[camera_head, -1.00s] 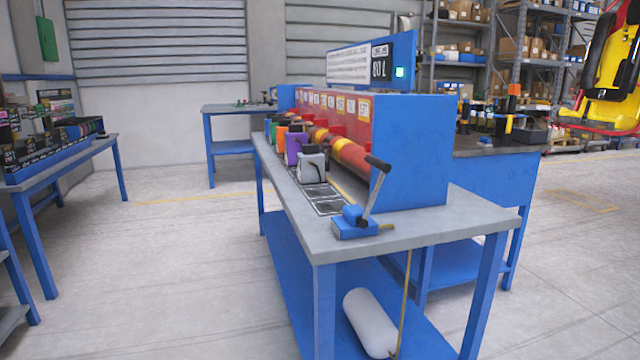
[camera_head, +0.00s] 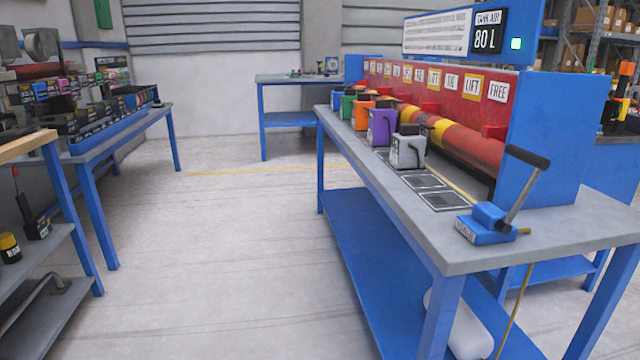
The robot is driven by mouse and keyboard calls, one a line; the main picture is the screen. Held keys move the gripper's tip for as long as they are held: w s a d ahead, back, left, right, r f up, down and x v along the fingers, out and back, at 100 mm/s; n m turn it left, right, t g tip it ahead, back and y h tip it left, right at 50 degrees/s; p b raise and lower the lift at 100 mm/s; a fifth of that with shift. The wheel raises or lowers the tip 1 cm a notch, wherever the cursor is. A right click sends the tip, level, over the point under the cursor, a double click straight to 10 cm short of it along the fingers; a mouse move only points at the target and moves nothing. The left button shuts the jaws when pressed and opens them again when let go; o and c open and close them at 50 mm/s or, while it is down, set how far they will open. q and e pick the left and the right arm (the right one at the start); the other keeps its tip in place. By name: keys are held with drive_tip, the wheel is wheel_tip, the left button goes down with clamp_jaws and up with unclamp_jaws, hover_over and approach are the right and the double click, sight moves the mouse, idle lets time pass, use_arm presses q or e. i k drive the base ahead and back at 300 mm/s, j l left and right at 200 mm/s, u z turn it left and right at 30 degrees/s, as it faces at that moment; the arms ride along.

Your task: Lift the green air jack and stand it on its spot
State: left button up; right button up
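The green air jack (camera_head: 346,107) stands on the grey-topped blue bench, in the row between a blue jack (camera_head: 336,99) and an orange jack (camera_head: 362,113). A purple jack (camera_head: 382,128) and a grey-white jack (camera_head: 408,150) stand nearer in the same row. Dark square spots (camera_head: 424,182) lie empty on the bench top in front of the grey-white jack. Which spot belongs to the green jack cannot be told. Neither of my grippers is in view.
A blue hand pump (camera_head: 487,224) with a black-handled lever stands on the bench's near end (camera_head: 560,238). A red roller and label panel (camera_head: 470,92) runs behind the jacks. Another bench (camera_head: 150,112) is at left. The floor between is clear.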

sight(345, 108)
drive_tip(key=i+j+u, duration=0.85)
drive_tip(key=i, duration=0.15)
drive_tip(key=i+z, duration=0.25)
drive_tip(key=i, duration=0.55)
drive_tip(key=i+j+z, duration=0.25)
drive_tip(key=i, duration=0.6)
drive_tip(key=i+z, duration=0.2)
drive_tip(key=i, duration=0.35)
drive_tip(key=i+z, duration=0.2)
drive_tip(key=i, duration=0.3)
drive_tip(key=i+j+z, duration=0.15)
drive_tip(key=i, duration=0.4)
drive_tip(key=i+z, duration=0.15)
drive_tip(key=z, duration=0.25)
drive_tip(key=i+z, duration=0.15)
drive_tip(key=z, duration=0.3)
drive_tip(key=i+j+z, duration=0.1)
drive_tip(key=z, duration=0.3)
drive_tip(key=i+j+z, duration=0.1)
drive_tip(key=z, duration=0.35)
drive_tip(key=i+j, duration=0.05)
